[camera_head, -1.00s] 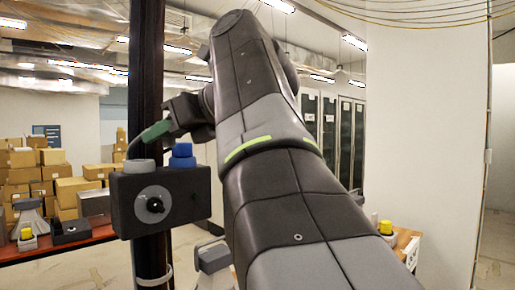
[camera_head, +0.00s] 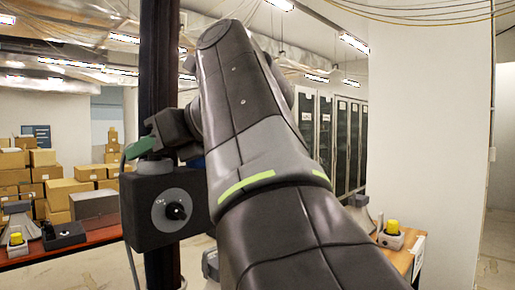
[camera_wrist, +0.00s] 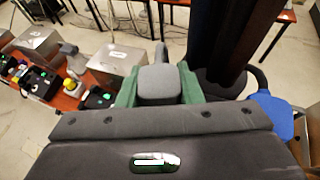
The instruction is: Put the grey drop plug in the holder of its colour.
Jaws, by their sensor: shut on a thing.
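The grey drop plug (camera_wrist: 157,84) is between the green fingers of my gripper (camera_wrist: 157,92) in the wrist view. My gripper is shut on it. In the head view my gripper (camera_head: 150,140) is just above the left top of a dark box with a knob (camera_head: 160,212), and the plug (camera_head: 152,166) shows at the box's top. I cannot tell whether the plug still touches the box. A blue plug (camera_wrist: 276,116) is to the right of my gripper in the wrist view; my arm mostly hides it in the head view. I cannot make out a grey holder.
The box is fixed to a dark pole (camera_head: 160,60). A red-topped table (camera_head: 100,236) at left bears a yellow-topped unit (camera_head: 16,240), a black box (camera_head: 65,235) and a grey case (camera_head: 94,203). A wooden table (camera_head: 398,258) at right bears another yellow-topped unit (camera_head: 392,237). Cartons stand behind.

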